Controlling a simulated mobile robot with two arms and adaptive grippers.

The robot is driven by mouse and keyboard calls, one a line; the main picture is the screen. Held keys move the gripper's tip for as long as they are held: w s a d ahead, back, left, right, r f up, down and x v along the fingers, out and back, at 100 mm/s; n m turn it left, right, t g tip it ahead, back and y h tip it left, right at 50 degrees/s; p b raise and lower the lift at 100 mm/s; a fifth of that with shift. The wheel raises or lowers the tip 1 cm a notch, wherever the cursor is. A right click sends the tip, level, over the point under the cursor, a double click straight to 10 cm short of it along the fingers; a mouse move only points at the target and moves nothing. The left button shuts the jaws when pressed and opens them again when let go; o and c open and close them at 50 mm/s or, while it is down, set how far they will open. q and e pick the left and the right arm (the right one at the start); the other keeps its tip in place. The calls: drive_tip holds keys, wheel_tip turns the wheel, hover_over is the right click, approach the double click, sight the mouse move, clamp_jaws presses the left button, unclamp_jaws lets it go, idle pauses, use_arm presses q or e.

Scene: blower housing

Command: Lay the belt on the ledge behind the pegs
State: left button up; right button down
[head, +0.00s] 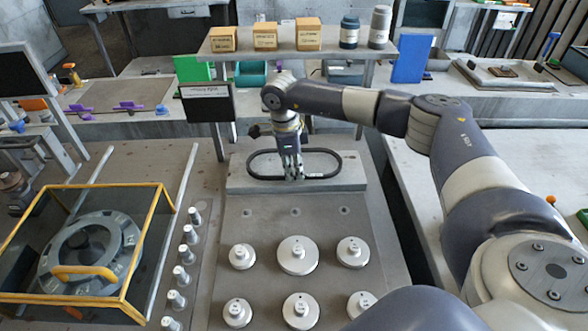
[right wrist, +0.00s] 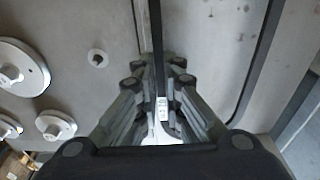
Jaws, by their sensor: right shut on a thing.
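The belt (head: 265,151) is a black oval loop over the pale raised ledge (head: 238,187) at the far end of the grey plate. My right gripper (head: 293,178) points down and is shut on the near side of the belt. In the right wrist view, the belt (right wrist: 157,32) runs between the fingers (right wrist: 158,90), by a small white label. I cannot tell if the belt rests on the ledge or hangs just above it. In front of the ledge stand several round silver pegs (head: 298,256) with wide discs. My left gripper is out of view.
A row of upright pins (head: 182,276) stands left of the plate. Further left is a yellow-framed clear case (head: 157,225) over a grey ring housing (head: 85,250). Behind the ledge, a raised shelf (head: 340,51) holds boxes and canisters. Small holes mark the bare strip before the ledge.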

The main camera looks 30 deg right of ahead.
drive_tip(key=shift+f, duration=0.1)
idle(0.3)
drive_tip(key=shift+f+b, duration=0.3)
drive_tip(key=c, duration=1.7)
unclamp_jaws()
drive_tip(key=shift+o, duration=0.2)
drive_tip(key=shift+r, duration=0.1)
drive_tip(key=shift+r+p, duration=2.45)
drive_tip(key=shift+r, duration=1.25)
drive_tip(key=shift+s+f, duration=0.1)
